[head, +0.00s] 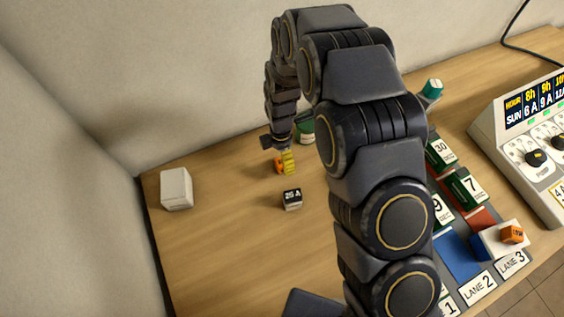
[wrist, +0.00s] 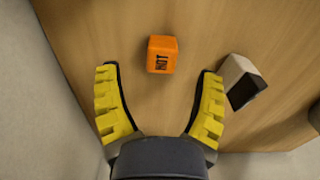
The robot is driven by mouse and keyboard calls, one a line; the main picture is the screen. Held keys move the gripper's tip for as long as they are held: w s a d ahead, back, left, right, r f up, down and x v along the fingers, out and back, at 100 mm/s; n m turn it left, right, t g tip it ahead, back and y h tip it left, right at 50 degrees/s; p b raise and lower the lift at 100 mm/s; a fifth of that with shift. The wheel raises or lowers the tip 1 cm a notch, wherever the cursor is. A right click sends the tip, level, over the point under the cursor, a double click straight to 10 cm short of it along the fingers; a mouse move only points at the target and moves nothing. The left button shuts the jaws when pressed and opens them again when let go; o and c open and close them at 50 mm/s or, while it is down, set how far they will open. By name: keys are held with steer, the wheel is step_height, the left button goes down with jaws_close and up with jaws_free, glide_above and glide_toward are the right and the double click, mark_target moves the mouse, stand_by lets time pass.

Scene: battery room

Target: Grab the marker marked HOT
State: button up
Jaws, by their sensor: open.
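The orange marker block with HOT printed on it (wrist: 162,54) sits on the wooden table. In the wrist view it lies ahead of my gripper (wrist: 159,78), between the lines of the two yellow fingers, just beyond the tips. My gripper is open and empty. A white and black block marked 25 A (head: 292,199) stands on the table nearby; a white and black block (wrist: 241,80) shows right of my gripper in the wrist view.
A white block (head: 176,189) stands at the table's left. A green object (head: 305,130) is partly hidden behind my arm. Lanes with numbered green blocks, a blue mat (head: 456,256) and another orange block (head: 512,234) lie at right, beside a control console (head: 530,150). The left table is mostly clear.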

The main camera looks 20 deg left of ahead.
step_height(320, 180, down, 3)
steer(key=shift+d+f, duration=0.15)
steer(key=c, duration=1.1)
